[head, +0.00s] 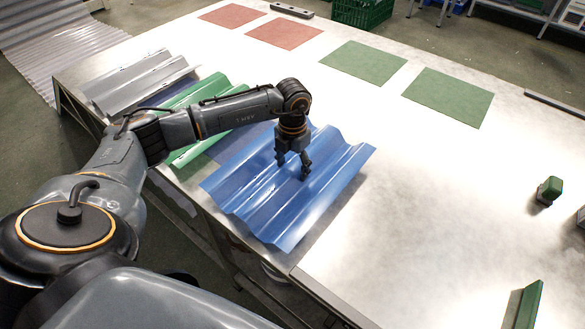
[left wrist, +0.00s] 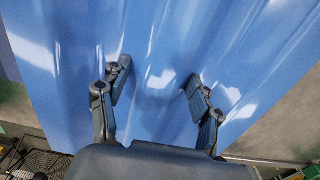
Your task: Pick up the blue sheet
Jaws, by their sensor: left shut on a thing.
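The blue sheet (head: 250,205) is a wavy corrugated panel near the table's front edge, in the middle of the head view. It also fills most of the left wrist view (left wrist: 150,30). My left gripper (head: 293,169) points down onto the sheet's far middle part. In the left wrist view the two fingers (left wrist: 155,78) stand on either side of a raised ridge, shut on it. I cannot tell whether the sheet is clear of the table. My right gripper is not in view.
A green corrugated sheet (head: 188,155) and a grey one (head: 135,82) lie to the left, partly behind my arm. Red mats (head: 284,33) and green mats (head: 448,96) lie along the far side. Small green objects (head: 549,188) stand at the right. The table's right middle is clear.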

